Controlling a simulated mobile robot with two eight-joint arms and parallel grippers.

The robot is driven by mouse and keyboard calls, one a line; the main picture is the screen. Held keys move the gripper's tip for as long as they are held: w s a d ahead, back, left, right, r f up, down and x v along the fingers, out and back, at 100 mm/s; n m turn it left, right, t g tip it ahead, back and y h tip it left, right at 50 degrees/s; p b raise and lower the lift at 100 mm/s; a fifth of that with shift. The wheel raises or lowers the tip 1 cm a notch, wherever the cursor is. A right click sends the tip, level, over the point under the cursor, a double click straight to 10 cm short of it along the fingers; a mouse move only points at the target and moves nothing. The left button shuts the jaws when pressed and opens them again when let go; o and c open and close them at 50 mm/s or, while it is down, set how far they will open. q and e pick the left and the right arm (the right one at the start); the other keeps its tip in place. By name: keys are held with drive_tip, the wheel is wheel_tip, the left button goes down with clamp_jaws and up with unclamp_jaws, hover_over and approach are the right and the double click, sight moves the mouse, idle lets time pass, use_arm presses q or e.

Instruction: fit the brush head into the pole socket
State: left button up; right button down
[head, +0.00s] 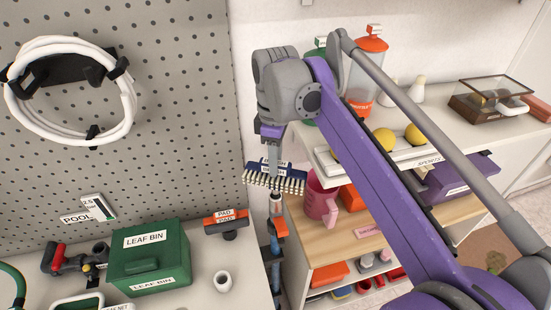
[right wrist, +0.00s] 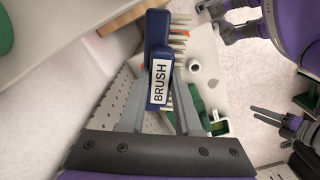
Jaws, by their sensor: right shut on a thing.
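The brush head (head: 275,179), a navy block with pale bristles and a white label, is held in my right gripper (head: 271,155). In the head view its bristles point down. In the right wrist view the brush head (right wrist: 158,58) sits between the two grey fingers, its BRUSH label facing the camera. An upright pole (head: 276,228) with orange, white and blue parts stands just below the brush in the head view. Its upper end is partly hidden, so I cannot tell the socket or any contact. My left gripper (right wrist: 268,117) shows in the right wrist view, its fingers apart and empty.
A green leaf bin (head: 150,256), a pad holder (head: 227,222) and a white cup (head: 222,281) stand on the left counter. A white hose (head: 70,90) hangs on the pegboard. A shelf unit (head: 350,250) with a pink jug (head: 321,203) stands right of the pole.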

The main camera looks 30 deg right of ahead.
use_arm(q)
drive_tip(key=shift+s+f+b, duration=0.2)
drive_tip(key=shift+f+b, duration=0.15)
drive_tip(key=shift+f, duration=0.2)
drive_tip(key=shift+s+f+b, duration=0.2)
drive_tip(key=shift+f+b, duration=0.15)
drive_tip(key=shift+f, duration=0.15)
use_arm(e)
drive_tip(key=shift+f, duration=1.6)
drive_tip(key=c, duration=0.5)
unclamp_jaws()
drive_tip(key=shift+r+p, duration=0.9)
drive_tip(key=shift+r, duration=0.6)
drive_tip(key=shift+r+p, duration=0.6)
drive_tip(key=shift+r, duration=0.45)
use_arm(q)
drive_tip(key=r, duration=0.1)
drive_tip(key=w+r, duration=0.2)
drive_tip(key=r, duration=0.1)
drive_tip(key=shift+r, duration=0.1)
drive_tip(key=shift+s, duration=0.15)
